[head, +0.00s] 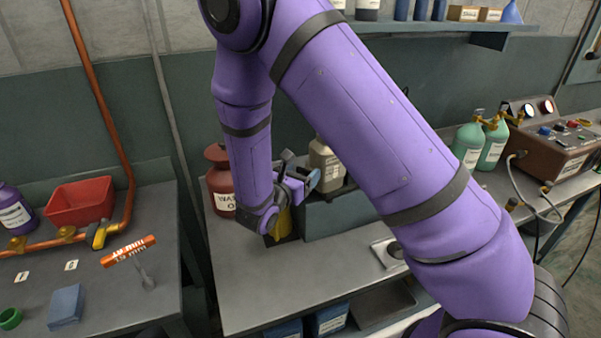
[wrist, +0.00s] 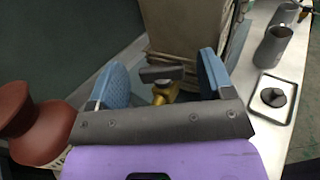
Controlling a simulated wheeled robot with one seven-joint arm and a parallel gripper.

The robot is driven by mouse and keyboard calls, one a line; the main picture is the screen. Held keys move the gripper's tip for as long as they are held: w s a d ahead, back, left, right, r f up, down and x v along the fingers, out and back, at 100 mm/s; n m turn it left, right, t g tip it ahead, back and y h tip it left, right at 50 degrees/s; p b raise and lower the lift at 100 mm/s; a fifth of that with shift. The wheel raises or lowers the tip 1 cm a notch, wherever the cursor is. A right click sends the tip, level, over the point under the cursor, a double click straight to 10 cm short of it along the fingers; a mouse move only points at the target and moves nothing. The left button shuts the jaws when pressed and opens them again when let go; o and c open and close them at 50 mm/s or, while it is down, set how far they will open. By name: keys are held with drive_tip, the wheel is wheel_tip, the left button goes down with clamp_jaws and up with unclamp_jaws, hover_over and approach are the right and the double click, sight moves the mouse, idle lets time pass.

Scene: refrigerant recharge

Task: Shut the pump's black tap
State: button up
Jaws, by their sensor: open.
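In the wrist view the black tap (wrist: 162,73) is a short dark bar handle on a brass fitting (wrist: 165,92). It lies between the two blue finger pads of my gripper (wrist: 163,75), with space showing on both sides. My gripper is open and holds nothing. In the head view my gripper (head: 301,173) is over the back of the middle bench, above a yellow body (head: 283,224) that may be part of the pump. The tap cannot be made out clearly there, and my wrist covers much of the yellow body.
A red-brown jar (head: 217,180) stands close on the left, and shows in the wrist view (wrist: 38,130). A beige bottle (head: 324,166) stands behind on the right. A white tray with a black knob (wrist: 272,97) lies to the right. The bench front (head: 270,285) is clear.

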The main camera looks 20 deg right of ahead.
drive_tip(key=c, duration=0.9)
drive_tip(key=shift+m+g+h, duration=0.3)
drive_tip(key=shift+w+a+m+g+h, duration=0.15)
drive_tip(key=shift+m+g+h, duration=0.6)
drive_tip(key=shift+m+g, duration=0.85)
drive_tip(key=shift+w+a+m+g+h, duration=0.1)
drive_tip(key=shift+w+m+g+h, duration=0.15)
drive_tip(key=shift+m+g+h, duration=1.3)
drive_tip(key=shift+n+g+y, duration=0.45)
drive_tip(key=shift+g+y, duration=0.3)
drive_tip(key=shift+y, duration=0.05)
drive_tip(key=o, duration=0.9)
drive_tip(key=s+a, duration=0.1)
drive_tip(key=a, duration=0.9)
drive_tip(key=shift+s+a, duration=0.2)
drive_tip(key=shift+a, duration=0.1)
